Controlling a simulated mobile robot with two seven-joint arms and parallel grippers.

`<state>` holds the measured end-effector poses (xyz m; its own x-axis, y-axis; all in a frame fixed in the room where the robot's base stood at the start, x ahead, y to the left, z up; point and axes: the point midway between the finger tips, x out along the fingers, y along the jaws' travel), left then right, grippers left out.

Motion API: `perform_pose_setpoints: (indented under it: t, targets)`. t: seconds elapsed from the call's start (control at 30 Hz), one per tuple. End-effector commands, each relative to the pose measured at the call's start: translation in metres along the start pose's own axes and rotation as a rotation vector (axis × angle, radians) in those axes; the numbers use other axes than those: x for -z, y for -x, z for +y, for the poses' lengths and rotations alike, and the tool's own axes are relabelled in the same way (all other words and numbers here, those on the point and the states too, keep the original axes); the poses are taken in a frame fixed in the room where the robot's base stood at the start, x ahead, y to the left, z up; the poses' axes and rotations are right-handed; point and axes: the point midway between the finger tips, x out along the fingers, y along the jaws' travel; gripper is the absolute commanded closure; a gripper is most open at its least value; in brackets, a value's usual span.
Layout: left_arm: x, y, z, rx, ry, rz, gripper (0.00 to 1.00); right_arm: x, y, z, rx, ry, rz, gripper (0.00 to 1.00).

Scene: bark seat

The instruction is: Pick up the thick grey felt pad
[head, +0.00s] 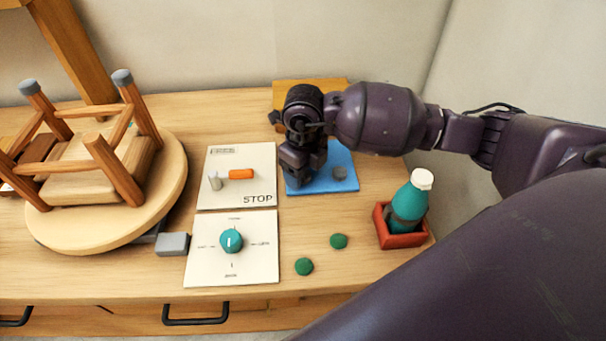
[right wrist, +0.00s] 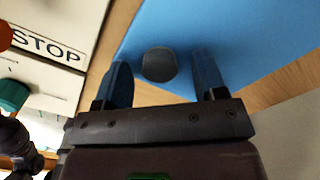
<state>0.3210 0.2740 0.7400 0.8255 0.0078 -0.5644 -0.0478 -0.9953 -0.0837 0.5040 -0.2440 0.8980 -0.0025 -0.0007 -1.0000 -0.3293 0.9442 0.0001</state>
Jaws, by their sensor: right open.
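The grey felt pad (head: 339,172) is a small dark grey disc lying on the right part of a blue mat (head: 345,185). My right gripper (head: 299,178) is over the left part of that mat, left of the pad in the head view, pointing down. In the right wrist view my right gripper (right wrist: 160,66) is open, and the pad (right wrist: 159,64) shows between its two fingers in the picture, touching neither. The gap in height between fingertips and mat is hard to tell. My left gripper is not in view.
An upturned wooden stool (head: 88,165) with grey-tipped legs sits on a round turntable (head: 100,232) at left. A STOP panel (head: 225,200) and a panel with a teal knob (head: 231,240) lie mid-table. Two green discs (head: 338,241) lie in front. A teal bottle (head: 408,205) stands in a red tray (head: 408,240).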

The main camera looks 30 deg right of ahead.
Motion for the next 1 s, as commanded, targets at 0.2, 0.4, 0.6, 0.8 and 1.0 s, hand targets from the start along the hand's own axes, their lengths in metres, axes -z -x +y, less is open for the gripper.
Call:
perform_pose_setpoints:
  t: [0.2, 0.4, 0.6, 0.8, 1.0]
  targets:
    - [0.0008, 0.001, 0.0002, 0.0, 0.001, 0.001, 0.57, -0.0004, -0.0007, 0.0, 0.0, 0.0, -0.002, 0.35]
    - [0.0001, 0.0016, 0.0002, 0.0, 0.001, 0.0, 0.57, -0.0005, -0.0004, 0.0, 0.0, 0.0, -0.002, 0.64]
    - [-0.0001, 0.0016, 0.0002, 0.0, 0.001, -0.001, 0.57, -0.0005, -0.0004, 0.0, 0.0, 0.0, -0.002, 0.88]
    - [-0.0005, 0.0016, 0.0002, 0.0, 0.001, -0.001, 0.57, -0.0005, -0.0003, 0.0, 0.0, 0.0, -0.002, 0.89]
    - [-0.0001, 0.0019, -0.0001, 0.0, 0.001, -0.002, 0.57, -0.0011, 0.0076, -0.0004, 0.001, 0.0, -0.005, 0.89]
